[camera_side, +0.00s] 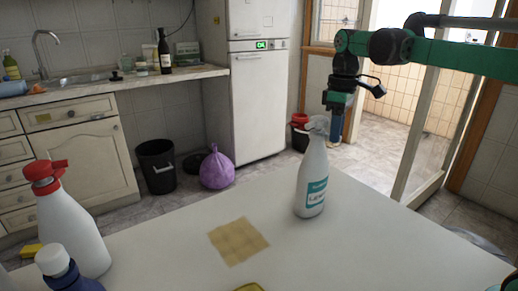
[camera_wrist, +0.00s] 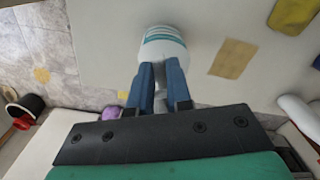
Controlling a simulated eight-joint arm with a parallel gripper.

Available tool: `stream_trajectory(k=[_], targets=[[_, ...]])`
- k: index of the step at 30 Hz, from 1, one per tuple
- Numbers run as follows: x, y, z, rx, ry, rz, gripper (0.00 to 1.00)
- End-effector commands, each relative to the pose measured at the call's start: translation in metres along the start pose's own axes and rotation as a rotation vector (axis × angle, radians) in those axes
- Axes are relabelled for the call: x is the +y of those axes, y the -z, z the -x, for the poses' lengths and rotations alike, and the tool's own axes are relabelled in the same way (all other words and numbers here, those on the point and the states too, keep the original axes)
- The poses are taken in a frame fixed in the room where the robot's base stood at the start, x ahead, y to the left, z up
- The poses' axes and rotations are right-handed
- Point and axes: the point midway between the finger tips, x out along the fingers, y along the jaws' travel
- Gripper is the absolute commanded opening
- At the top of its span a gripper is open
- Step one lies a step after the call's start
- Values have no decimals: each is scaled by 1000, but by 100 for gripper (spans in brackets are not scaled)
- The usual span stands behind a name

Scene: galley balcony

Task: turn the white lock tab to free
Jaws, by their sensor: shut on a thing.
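A white spray bottle (camera_side: 311,178) with a teal label stands upright on the pale table. Its white spray head (camera_side: 318,124) points left in the side view. In the wrist view the bottle (camera_wrist: 163,44) is just beyond the fingertips. My gripper (camera_side: 335,136) hangs pointing down at the head's right side in the side view. In the wrist view its blue fingers (camera_wrist: 160,72) are close together with a small pale part between them. This part is at the spray head and looks like the white lock tab, but its shape and turn are mostly hidden by the fingers.
A yellowish square cloth (camera_side: 239,241) lies flat left of the bottle. A red-topped white spray bottle (camera_side: 72,222) and a blue bottle with a white cap (camera_side: 65,268) stand at the table's left. The table right of the bottle is mostly clear.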

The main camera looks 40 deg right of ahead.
Motion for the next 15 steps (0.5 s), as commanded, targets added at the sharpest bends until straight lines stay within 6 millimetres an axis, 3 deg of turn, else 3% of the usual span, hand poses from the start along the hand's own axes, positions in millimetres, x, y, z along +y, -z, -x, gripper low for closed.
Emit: stream_trajectory(k=[15], targets=[[5, 0, 0, 0, 0, 135, 0]])
